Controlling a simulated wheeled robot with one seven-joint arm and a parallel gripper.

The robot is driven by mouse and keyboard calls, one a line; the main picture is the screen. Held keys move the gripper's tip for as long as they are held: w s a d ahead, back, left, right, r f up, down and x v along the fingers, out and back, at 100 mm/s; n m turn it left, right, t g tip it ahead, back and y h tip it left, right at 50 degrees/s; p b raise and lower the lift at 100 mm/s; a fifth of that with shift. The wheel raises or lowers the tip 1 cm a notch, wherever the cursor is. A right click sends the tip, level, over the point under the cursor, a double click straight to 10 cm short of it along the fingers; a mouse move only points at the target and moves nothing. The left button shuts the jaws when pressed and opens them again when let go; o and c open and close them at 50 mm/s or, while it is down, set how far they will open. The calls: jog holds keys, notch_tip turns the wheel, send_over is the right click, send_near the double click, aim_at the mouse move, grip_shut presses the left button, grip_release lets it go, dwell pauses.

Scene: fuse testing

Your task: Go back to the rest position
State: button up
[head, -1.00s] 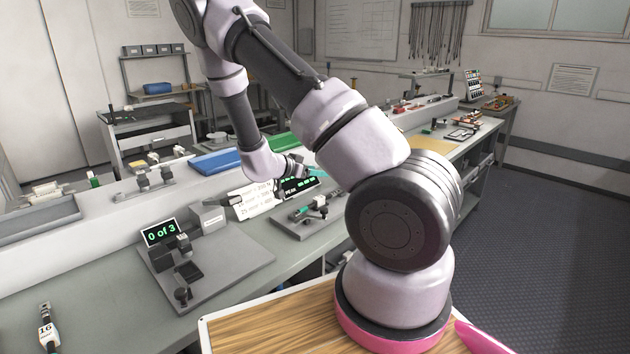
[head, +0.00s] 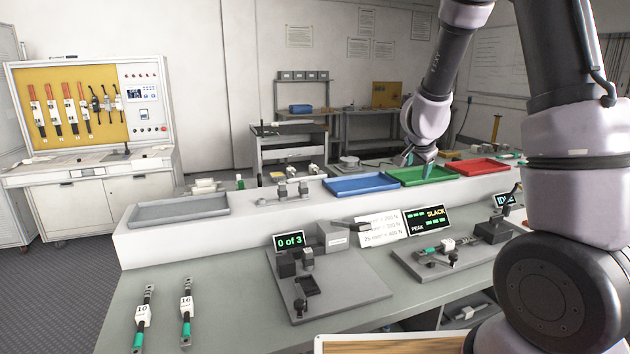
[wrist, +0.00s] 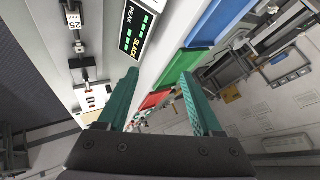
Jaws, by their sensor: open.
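My gripper (head: 420,160) is raised in front of the green tray in the head view, fingertips pointing down near it. In the wrist view its two teal fingers (wrist: 160,95) are spread apart with nothing between them. My arm rises at the right of the head view and reaches over the bench. Whether the fingertips touch the tray cannot be told.
Blue (head: 361,185), green (head: 440,176) and red (head: 473,166) trays and a grey tray (head: 178,210) line the raised shelf. A "0 of 3" fixture (head: 345,290) and a "SLACK" display (head: 427,219) stand on the bench. Tools tagged 10 (head: 143,312) and 16 (head: 186,304) lie at left.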

jog(key=s+a+r+n+y, duration=0.2)
jog(key=s+a+r+y, duration=0.1)
jog(key=s+r, duration=0.4)
jog(key=s+a+r+n+y, duration=0.3)
jog(key=s+r, duration=0.2)
jog(key=r, duration=0.3)
jog(key=s+d+r+n+g+h, duration=0.1)
jog(key=s+r+n, duration=0.1)
jog(key=s, duration=1.6)
jog(key=shift+s+r+n, duration=0.15)
jog(key=shift+r+n, duration=0.25)
jog(key=shift+r, duration=0.4)
